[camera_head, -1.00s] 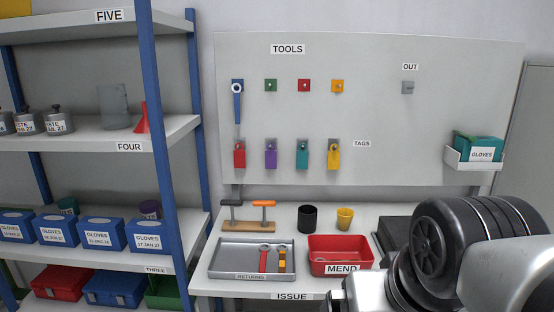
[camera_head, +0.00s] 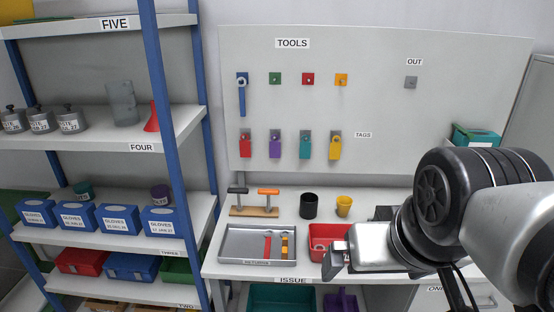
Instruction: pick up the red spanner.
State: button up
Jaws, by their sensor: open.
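The red spanner (camera_head: 267,245) lies in the grey RETURNS tray (camera_head: 228,244) on the white bench. An orange-yellow tool (camera_head: 285,245) lies close beside it on its right. My gripper (camera_head: 335,257) is at the right of the tray, over the front of the red MEND bin (camera_head: 318,231). It is open, apart from the spanner, and hides much of the bin and its label. I see nothing between the jaws.
A rack with two handled tools (camera_head: 253,211), a black cup (camera_head: 309,206) and a yellow cup (camera_head: 343,206) stand behind the tray. A blue spanner (camera_head: 242,98) hangs on the tool board. Shelving (camera_head: 178,140) borders the left side.

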aim_at(268, 238)
jog(key=u, duration=0.5)
jog(key=k+j, duration=0.1)
jog(key=k, duration=0.15)
jog(key=i+j, duration=0.7)
jog(key=i, duration=0.2)
